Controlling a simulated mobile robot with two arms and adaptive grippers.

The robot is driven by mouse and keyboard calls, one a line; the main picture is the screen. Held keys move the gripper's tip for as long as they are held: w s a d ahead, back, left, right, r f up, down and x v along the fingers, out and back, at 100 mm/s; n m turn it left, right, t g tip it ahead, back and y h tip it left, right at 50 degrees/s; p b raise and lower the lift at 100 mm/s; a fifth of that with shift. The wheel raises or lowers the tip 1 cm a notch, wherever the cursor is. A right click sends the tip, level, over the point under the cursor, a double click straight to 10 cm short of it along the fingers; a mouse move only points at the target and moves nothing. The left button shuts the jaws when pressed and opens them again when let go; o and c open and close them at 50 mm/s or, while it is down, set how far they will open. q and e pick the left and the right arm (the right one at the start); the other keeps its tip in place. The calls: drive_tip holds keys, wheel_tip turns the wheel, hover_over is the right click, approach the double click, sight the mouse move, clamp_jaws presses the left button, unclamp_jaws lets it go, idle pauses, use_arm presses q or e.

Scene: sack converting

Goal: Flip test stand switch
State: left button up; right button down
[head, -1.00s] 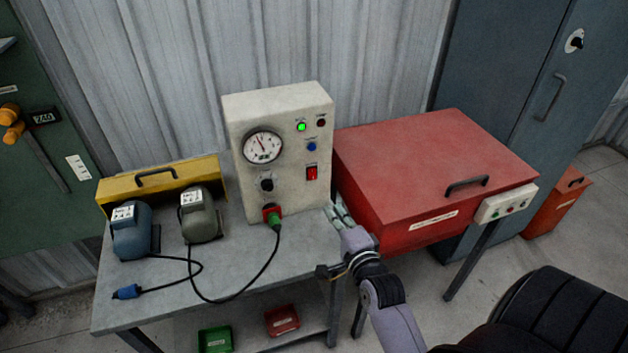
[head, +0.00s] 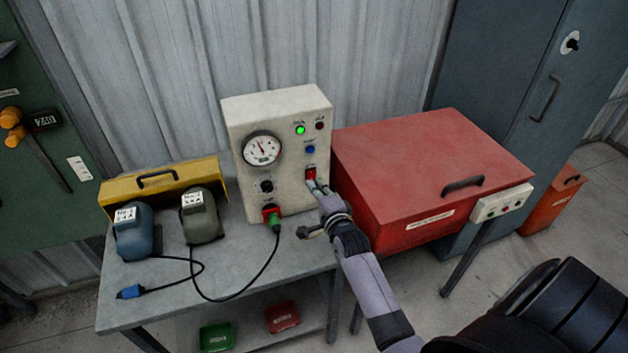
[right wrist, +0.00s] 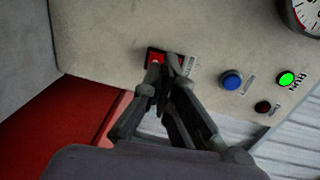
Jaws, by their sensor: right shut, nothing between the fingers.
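The test stand (head: 285,150) is a cream box upright on the grey table, with a dial gauge (head: 262,149), a lit green lamp (head: 300,130) and a blue button (head: 310,149). Its red rocker switch (head: 311,173) is low on the right of the panel. My right gripper (head: 316,185) is shut and empty, its fingertips at the switch. In the right wrist view the fingertips (right wrist: 164,66) cover part of the red switch (right wrist: 155,60); whether they touch it I cannot tell. My left gripper is out of view.
Two motors, blue (head: 134,232) and grey (head: 203,218), stand left by a yellow box (head: 160,183). A red chest (head: 430,170) stands close right of the stand.

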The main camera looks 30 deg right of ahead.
sight(311, 175)
drive_tip(key=shift+x, duration=1)
drive_tip(key=t+b, duration=0.2)
drive_tip(key=b, duration=0.3)
drive_tip(key=shift+w+h+b, duration=0.2)
drive_tip(key=shift+h+b, duration=0.1)
